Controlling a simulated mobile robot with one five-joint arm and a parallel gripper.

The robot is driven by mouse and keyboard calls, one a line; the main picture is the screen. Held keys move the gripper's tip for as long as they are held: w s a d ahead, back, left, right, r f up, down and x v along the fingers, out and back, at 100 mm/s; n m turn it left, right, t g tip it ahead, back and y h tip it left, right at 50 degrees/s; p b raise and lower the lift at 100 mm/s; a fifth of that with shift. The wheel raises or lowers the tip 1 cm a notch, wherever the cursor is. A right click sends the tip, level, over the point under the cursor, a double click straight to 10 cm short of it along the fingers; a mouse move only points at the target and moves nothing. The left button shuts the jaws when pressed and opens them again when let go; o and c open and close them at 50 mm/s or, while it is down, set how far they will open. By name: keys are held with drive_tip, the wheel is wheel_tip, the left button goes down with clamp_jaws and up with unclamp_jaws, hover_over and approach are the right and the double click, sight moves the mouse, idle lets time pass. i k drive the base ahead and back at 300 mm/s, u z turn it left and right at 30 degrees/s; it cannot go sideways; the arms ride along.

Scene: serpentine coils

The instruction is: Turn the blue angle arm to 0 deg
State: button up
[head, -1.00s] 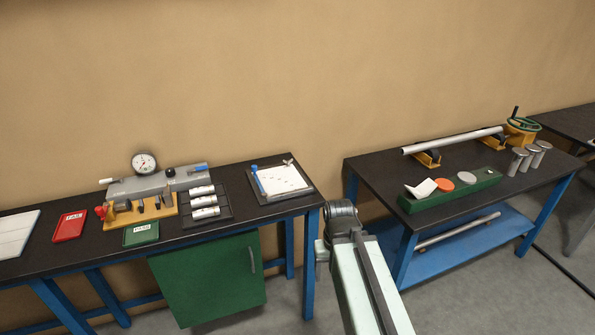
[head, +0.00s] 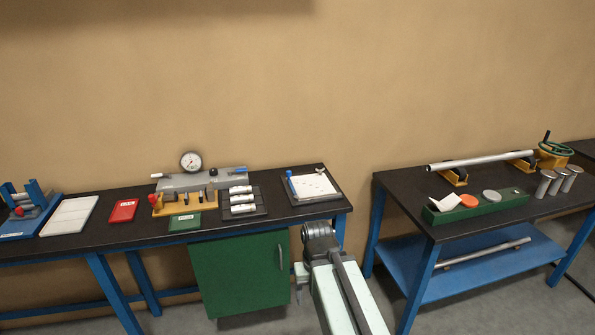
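I cannot tell for certain which part is the blue angle arm. A small blue lever (head: 238,170) lies on the right end of the grey dial-gauge block (head: 178,184) on the left bench. A blue upright piece (head: 290,183) stands at the left edge of the board with white paper (head: 312,186). A blue fixture (head: 28,213) with upright posts stands at the bench's far left. No angle scale is readable. My arm rises from the bottom centre, in front of the gap between the benches, apart from all these parts. My gripper's fingers are not visible.
The left bench (head: 110,235) also holds white panels (head: 68,217), a red tray (head: 123,211), a green tray (head: 184,222) and white rolls (head: 242,199). The right bench (head: 405,187) carries a long tube (head: 480,161) and a green handwheel (head: 556,148). Floor shows between the benches.

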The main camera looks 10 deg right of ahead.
sight(289, 173)
drive_tip(key=u, duration=0.05)
drive_tip(key=i, duration=1.4)
drive_tip(key=z, duration=0.05)
drive_tip(key=k, duration=0.5)
drive_tip(key=z, duration=1.4)
drive_tip(key=k, duration=0.85)
drive_tip(key=u, duration=1)
drive_tip(key=i, duration=0.95)
